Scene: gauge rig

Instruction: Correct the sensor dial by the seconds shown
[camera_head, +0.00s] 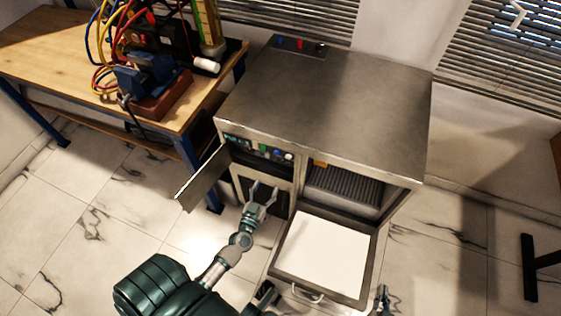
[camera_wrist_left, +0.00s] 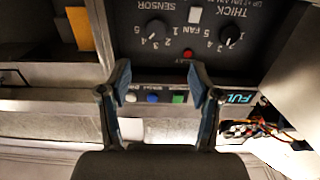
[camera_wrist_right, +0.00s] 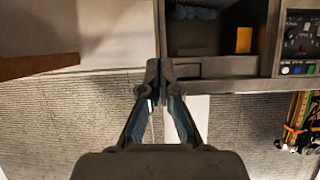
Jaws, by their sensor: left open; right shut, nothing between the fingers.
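The sensor dial (camera_wrist_left: 152,40) is a black knob with a white pointer, on a dark panel (camera_wrist_left: 265,50) that appears upside down in the left wrist view. The panel is in the steel machine's open left bay. My right gripper (camera_wrist_right: 160,68) is shut and empty, low near the drop door.
A second dial (camera_wrist_left: 231,36), marked THICK, and a small red button (camera_wrist_left: 188,54) are beside the sensor dial. An open side door (camera_head: 203,178) swings out left. The lowered drop door (camera_head: 322,248) has a white surface. A wooden bench (camera_head: 50,48) with cables stands left.

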